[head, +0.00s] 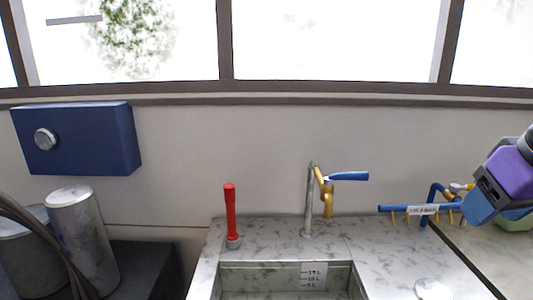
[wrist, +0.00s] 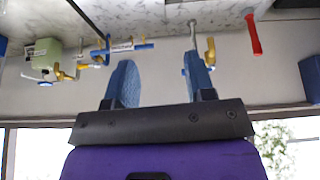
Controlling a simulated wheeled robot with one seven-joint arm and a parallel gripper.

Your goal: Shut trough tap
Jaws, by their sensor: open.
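The trough tap (head: 326,195) is brass, on a grey upright pipe behind the sink-like trough (head: 230,280). Its blue lever (head: 348,176) points right, roughly level. My gripper (head: 480,207) is at the right edge in the head view, well to the right of the tap. In the wrist view my gripper (wrist: 158,62) has its two blue fingers apart with nothing between them.
A red-handled upright tool (head: 231,212) stands left of the tap. A blue labelled manifold (head: 420,208) with brass outlets lies right, near my gripper. A blue box (head: 75,138) hangs on the wall, above metal cylinders (head: 80,235). The counter right of the trough is mostly clear.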

